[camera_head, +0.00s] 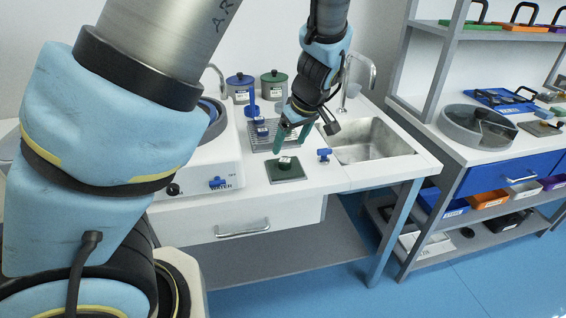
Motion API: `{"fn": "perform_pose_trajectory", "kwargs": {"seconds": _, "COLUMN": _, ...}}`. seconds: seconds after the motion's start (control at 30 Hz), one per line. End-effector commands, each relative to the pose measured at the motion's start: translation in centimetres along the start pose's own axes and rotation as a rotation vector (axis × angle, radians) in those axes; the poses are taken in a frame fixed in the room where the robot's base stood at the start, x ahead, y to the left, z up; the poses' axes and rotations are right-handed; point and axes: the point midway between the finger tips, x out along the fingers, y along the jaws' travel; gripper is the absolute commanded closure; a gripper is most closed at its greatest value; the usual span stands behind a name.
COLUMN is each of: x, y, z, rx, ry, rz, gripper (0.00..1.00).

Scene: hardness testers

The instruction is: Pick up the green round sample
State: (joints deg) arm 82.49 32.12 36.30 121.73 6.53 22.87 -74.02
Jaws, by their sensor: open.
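A small dark square plate (285,171) with a green tint lies on the white counter near its front edge. A small roundish piece (285,162) with a pale mark sits on it; its colour is too small to make out, so I cannot tell whether it is the green round sample. My gripper (293,138) points down above and behind this plate, with its two green fingers apart. Nothing shows between the fingers. My gripper is apart from the small piece and partly hides the metal rack behind it.
A white machine (200,160) stands left of the plate. A blue tap knob (324,154) and a steel sink (372,143) lie to the right.

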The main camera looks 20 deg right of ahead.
Motion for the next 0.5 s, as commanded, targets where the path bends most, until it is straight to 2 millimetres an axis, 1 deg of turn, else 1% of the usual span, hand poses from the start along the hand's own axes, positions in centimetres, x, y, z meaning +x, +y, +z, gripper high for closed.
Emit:
{"fn": "perform_pose_trajectory", "kwargs": {"seconds": 0.03, "x": 0.7, "y": -0.1, "z": -0.1, "rx": -0.001, "ry": 0.000, "rz": -0.005, "gripper": 0.17}}
{"fn": "perform_pose_trajectory", "kwargs": {"seconds": 0.1, "x": 1.4, "y": -0.1, "z": -0.1, "rx": 0.000, "ry": 0.000, "rz": -0.002, "gripper": 0.17}}
{"fn": "perform_pose_trajectory", "kwargs": {"seconds": 0.27, "x": 2.3, "y": 0.0, "z": 0.0, "rx": 0.000, "ry": -0.001, "rz": -0.001, "gripper": 0.17}}
{"fn": "perform_pose_trajectory", "kwargs": {"seconds": 0.33, "x": 3.0, "y": 0.1, "z": 0.1, "rx": 0.000, "ry": -0.001, "rz": -0.003, "gripper": 0.17}}
{"fn": "perform_pose_trajectory", "kwargs": {"seconds": 0.5, "x": 5.2, "y": 0.4, "z": 0.4, "rx": 0.001, "ry": -0.002, "rz": -0.004, "gripper": 0.17}}
